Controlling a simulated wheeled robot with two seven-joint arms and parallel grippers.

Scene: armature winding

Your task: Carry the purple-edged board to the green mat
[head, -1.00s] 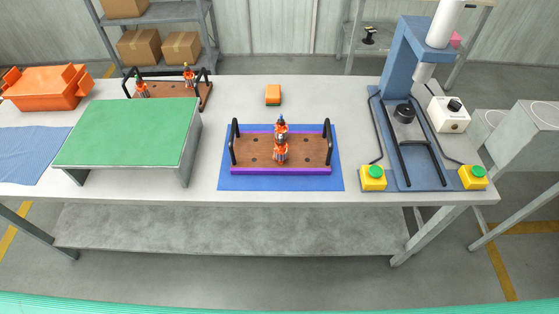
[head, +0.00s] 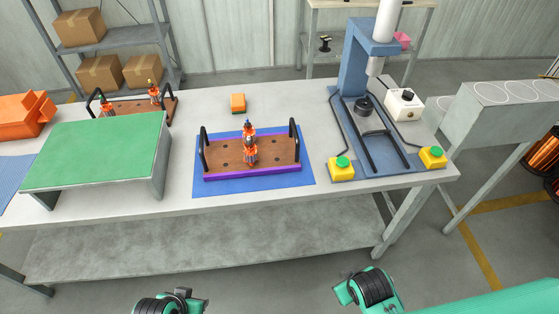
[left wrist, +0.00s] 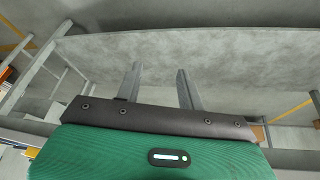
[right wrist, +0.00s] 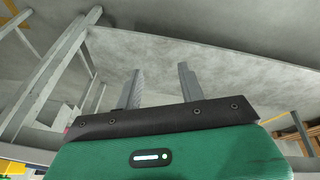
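The purple-edged board (head: 226,157) is a brown holed tray with purple long edges and a black handle at each end. It lies on a blue mat in the middle of the table, with orange armatures (head: 250,150) standing on it. The green mat (head: 100,150) tops a raised stand to its left. My left gripper (left wrist: 157,85) shows two separated fingers with nothing between them. My right gripper (right wrist: 158,88) is likewise open and empty. Both arms are low in front of the table in the head view, where the fingers do not show.
A second brown tray (head: 133,109) with armatures stands behind the green mat. An orange bin (head: 22,117) is at far left. An orange-green block (head: 238,103) lies behind the blue mat (head: 255,184). A blue press (head: 368,65) with yellow button boxes stands at right.

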